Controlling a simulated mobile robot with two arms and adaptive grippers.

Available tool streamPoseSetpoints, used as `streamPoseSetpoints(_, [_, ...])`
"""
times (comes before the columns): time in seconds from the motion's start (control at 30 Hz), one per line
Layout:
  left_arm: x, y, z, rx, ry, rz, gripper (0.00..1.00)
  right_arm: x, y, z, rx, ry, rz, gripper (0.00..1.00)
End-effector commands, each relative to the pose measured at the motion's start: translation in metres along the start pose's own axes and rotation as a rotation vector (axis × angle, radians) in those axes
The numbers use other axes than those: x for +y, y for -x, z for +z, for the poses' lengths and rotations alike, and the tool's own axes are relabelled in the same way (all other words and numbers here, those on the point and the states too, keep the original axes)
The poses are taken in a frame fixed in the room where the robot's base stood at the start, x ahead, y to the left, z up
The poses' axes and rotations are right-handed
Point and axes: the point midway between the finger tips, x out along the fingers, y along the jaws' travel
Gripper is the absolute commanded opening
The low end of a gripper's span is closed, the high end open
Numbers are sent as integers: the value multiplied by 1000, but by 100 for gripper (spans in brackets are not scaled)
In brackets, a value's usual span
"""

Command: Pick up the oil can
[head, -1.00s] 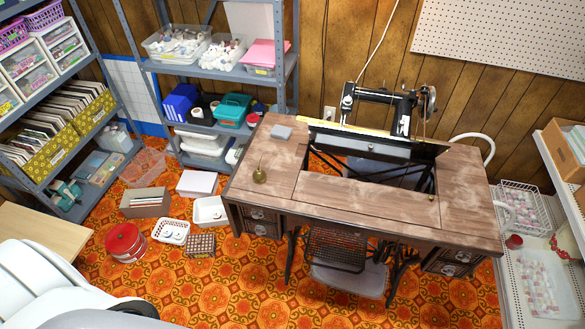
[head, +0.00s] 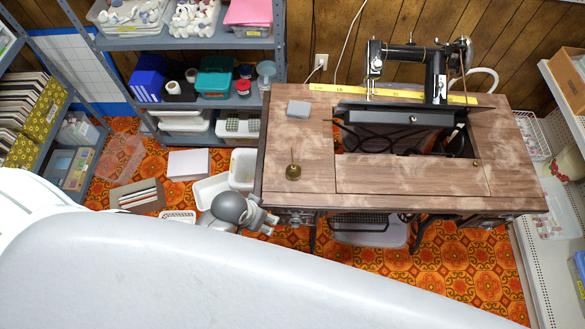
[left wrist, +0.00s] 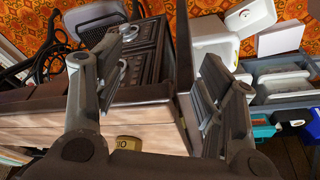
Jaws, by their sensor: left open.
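The oil can (head: 293,172) is small and brass with a thin upright spout. It stands on the left part of the wooden sewing table top (head: 410,182), near the front edge. It also shows in the left wrist view (left wrist: 128,143), at the bottom, partly cut off by my gripper's base. My left gripper (head: 268,221) is beside the table's front left corner, left of and nearer than the can, apart from it. My right gripper is not in view.
A grey box (head: 299,109) lies behind the can. White bins (head: 242,168) sit on the floor left of the table. Shelves (head: 190,45) stand behind.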

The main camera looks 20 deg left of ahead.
Motion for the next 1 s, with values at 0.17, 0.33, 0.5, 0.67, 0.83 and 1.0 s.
streamPoseSetpoints(0.17, [5, 44, -18, 25, -6, 11, 64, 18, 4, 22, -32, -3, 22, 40])
streamPoseSetpoints(0.33, [32, 80, -56, 60, -44, 79, 64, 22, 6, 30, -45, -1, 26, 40])
streamPoseSetpoints(0.5, [60, 82, -86, 61, -90, 152, 64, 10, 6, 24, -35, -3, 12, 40])
streamPoseSetpoints(0.67, [84, 83, -114, 42, -145, 204, 64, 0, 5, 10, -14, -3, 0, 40])
streamPoseSetpoints(0.83, [97, 85, -142, -24, -213, 220, 64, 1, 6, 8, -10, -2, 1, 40])
streamPoseSetpoints(1.0, [82, 87, -164, -124, -243, 162, 64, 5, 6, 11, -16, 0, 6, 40])
